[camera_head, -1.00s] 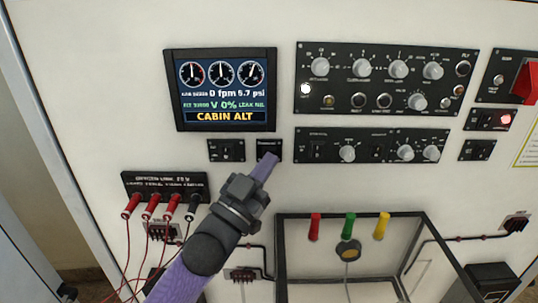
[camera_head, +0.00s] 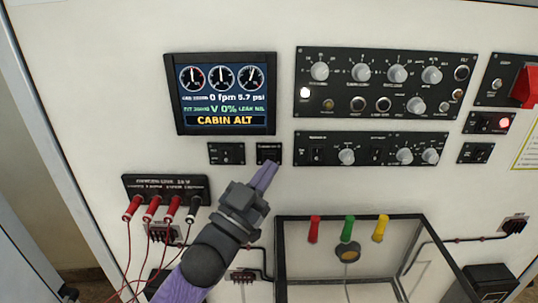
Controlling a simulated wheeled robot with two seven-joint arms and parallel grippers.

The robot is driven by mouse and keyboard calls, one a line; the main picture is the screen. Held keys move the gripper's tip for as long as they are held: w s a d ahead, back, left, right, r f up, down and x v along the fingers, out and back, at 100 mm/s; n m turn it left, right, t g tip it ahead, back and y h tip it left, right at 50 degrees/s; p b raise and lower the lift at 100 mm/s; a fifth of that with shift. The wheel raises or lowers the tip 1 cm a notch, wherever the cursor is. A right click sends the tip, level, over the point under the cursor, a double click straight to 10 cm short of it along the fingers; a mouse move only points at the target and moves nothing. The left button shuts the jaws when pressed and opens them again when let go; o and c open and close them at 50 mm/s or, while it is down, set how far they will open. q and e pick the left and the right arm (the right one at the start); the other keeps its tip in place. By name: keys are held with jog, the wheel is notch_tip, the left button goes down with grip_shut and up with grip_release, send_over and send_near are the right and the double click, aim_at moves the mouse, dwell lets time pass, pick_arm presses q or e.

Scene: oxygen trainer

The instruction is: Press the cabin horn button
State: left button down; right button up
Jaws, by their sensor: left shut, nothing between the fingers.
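My left gripper (camera_head: 266,172) comes up from the lower left with its fingers shut and nothing between them. Its fingertips are just below a small black labelled panel (camera_head: 268,149); they overlap its lower edge in the picture, and I cannot tell whether they touch it. The label is too small to read, so I cannot tell for sure which control is the cabin horn button. A similar small black panel (camera_head: 226,153) is to its left. The display (camera_head: 222,93) above shows "CABIN ALT" in yellow. My right gripper is not in view.
A knob panel (camera_head: 386,80) and a lower switch panel (camera_head: 372,148) are to the right. Red and black plugs with leads (camera_head: 152,208) are at the lower left. A dark-framed box (camera_head: 350,217) with red, green and yellow pieces is at the lower right. A red switch cover (camera_head: 524,84) is far right.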

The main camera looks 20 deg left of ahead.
pick_arm(q)
jog(key=shift+s, duration=0.1)
jog(key=shift+s+d+p, duration=0.25)
jog(key=shift+s+p, duration=0.1)
jog(key=shift+s, duration=0.45)
jog(key=shift+s+d+p, duration=0.2)
jog(key=shift+s+p, duration=0.1)
jog(key=shift+s, duration=0.45)
jog(key=shift+s+d+p, duration=0.25)
jog(key=shift+s+p, duration=0.1)
jog(key=shift+s, duration=0.45)
